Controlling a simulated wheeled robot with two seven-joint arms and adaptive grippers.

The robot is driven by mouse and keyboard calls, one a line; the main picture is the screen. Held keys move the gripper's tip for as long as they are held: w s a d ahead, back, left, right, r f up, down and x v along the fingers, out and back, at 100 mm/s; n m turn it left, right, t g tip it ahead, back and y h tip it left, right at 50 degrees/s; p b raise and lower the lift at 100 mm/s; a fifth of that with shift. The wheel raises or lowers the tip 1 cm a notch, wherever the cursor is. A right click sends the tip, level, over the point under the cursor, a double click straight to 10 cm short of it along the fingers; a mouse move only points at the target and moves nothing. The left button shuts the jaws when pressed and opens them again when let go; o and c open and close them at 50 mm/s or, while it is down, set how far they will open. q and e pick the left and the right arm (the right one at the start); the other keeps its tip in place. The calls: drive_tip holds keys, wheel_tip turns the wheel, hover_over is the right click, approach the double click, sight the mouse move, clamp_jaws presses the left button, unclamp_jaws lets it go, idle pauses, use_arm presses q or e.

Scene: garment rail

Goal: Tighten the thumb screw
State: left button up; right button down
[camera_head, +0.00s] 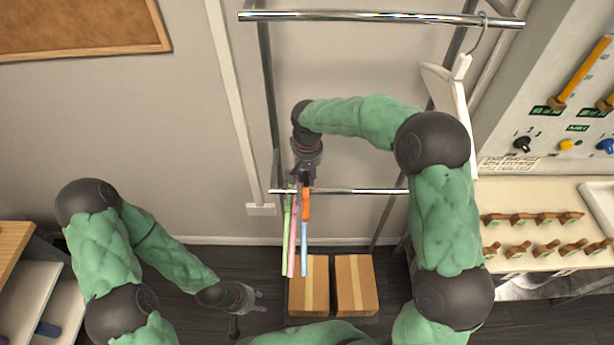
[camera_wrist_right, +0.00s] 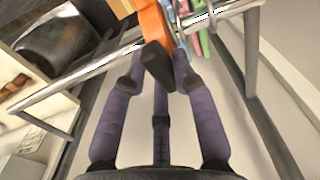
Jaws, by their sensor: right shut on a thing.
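The thumb screw (camera_wrist_right: 157,66) is a black knob on the end of an orange clamp piece (camera_wrist_right: 153,25) in the right wrist view. The orange piece (camera_head: 306,204) also shows at the lower rail in the head view, where the screw itself is hidden. My right gripper (camera_wrist_right: 158,80) has its purple fingers closed around the knob. In the head view my right gripper (camera_head: 306,170) is just above the lower rail. My left gripper (camera_head: 262,300) is low at the left of the boxes, fingers apart and empty.
The chrome lower rail (camera_head: 350,191) carries several coloured hangers (camera_head: 291,235) beside the clamp. A white hanger (camera_head: 460,95) hangs from the upper rail (camera_head: 380,17). Two cardboard boxes (camera_head: 355,285) stand below. A control panel and wooden-handled items (camera_head: 545,218) are at the right.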

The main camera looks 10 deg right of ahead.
sight(307, 175)
drive_tip(key=shift+m, duration=0.6)
drive_tip(key=c, duration=1)
unclamp_jaws()
wheel_tip(307, 175, up, 12)
drive_tip(key=shift+r, duration=0.1)
